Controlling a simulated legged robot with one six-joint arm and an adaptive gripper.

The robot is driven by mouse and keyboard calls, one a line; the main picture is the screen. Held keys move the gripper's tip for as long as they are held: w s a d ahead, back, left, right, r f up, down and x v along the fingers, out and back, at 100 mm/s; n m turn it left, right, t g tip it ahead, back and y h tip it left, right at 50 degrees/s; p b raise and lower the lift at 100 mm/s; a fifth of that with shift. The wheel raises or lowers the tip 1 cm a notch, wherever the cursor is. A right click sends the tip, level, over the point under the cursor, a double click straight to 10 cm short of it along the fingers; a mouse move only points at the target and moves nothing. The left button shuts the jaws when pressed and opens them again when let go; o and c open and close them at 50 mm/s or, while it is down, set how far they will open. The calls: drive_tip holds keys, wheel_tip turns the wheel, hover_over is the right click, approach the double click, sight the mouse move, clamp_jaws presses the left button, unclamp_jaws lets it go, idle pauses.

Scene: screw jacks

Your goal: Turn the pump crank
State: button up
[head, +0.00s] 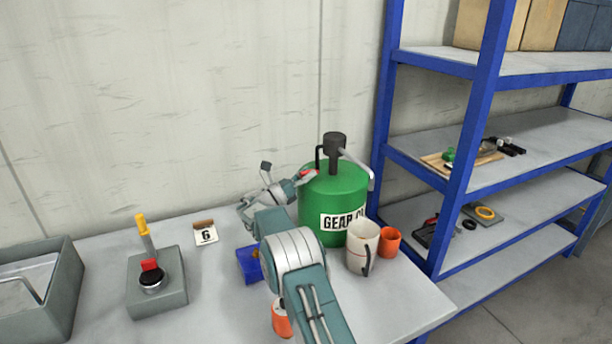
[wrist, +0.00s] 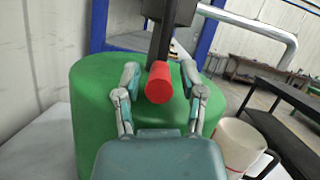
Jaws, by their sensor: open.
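The green gear oil drum (head: 336,187) stands at the back of the bench. A dark pump head (head: 335,145) with a grey spout (head: 357,168) rises from its top. The pump crank's red handle (head: 308,173) shows at the drum's upper left, beside my gripper (head: 300,178). In the wrist view the red handle (wrist: 158,83) points towards the camera, in front of the dark upright. My gripper (wrist: 160,76) is open, with one finger on each side of the handle. Gaps show between the fingers and the handle. The drum's lower left is hidden by my arm.
A white jug (head: 361,246) and an orange cup (head: 389,242) stand close to the drum's right front. A blue box (head: 248,265) and another orange cup (head: 281,318) lie near my arm. A blue shelf rack (head: 463,155) stands at right. A lever box (head: 157,285) is at left.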

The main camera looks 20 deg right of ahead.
idle(0.3)
drive_tip(key=v, duration=1.2)
drive_tip(key=shift+f, duration=0.1)
idle(0.5)
drive_tip(key=d+r+m+y, duration=0.1)
drive_tip(key=d+m, duration=0.1)
drive_tip(key=d, duration=0.2)
drive_tip(key=w+d+r+m+g+y, duration=0.1)
drive_tip(key=d+r+m, duration=0.1)
drive_tip(key=d, duration=0.2)
drive_tip(key=d+r+m+g+y, duration=0.1)
drive_tip(key=d+m+y, duration=0.1)
drive_tip(key=d, duration=0.2)
drive_tip(key=shift+w+d+r, duration=0.15)
drive_tip(key=shift+d+r, duration=0.05)
drive_tip(key=shift+r, duration=0.05)
